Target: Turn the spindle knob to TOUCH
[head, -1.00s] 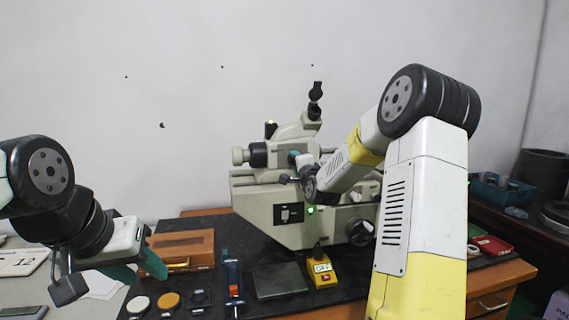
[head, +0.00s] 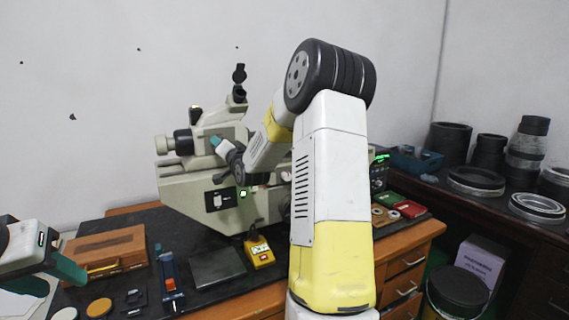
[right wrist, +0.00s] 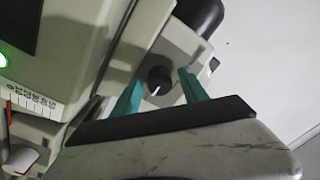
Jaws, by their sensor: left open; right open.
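The spindle knob (right wrist: 159,80) is a small black round knob with a white mark on a pale block of the machine, in the right wrist view. Its mark points down and slightly left; no TOUCH label is readable. My right gripper (right wrist: 162,90) is open, one teal finger on each side of the knob in the picture; contact cannot be told. In the head view the right gripper (head: 216,147) is at the upper front of the pale machine (head: 180,190), and my arm hides part of it. My left gripper (head: 52,273) is open and empty at the lower left.
A wooden box (head: 105,250), a blue-and-red tool (head: 170,280), a dark plate (head: 217,267) and a yellow switch box (head: 260,251) lie before the machine. Red and green trays (head: 408,209) are at right. Black rings (head: 475,180) stand on the side bench.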

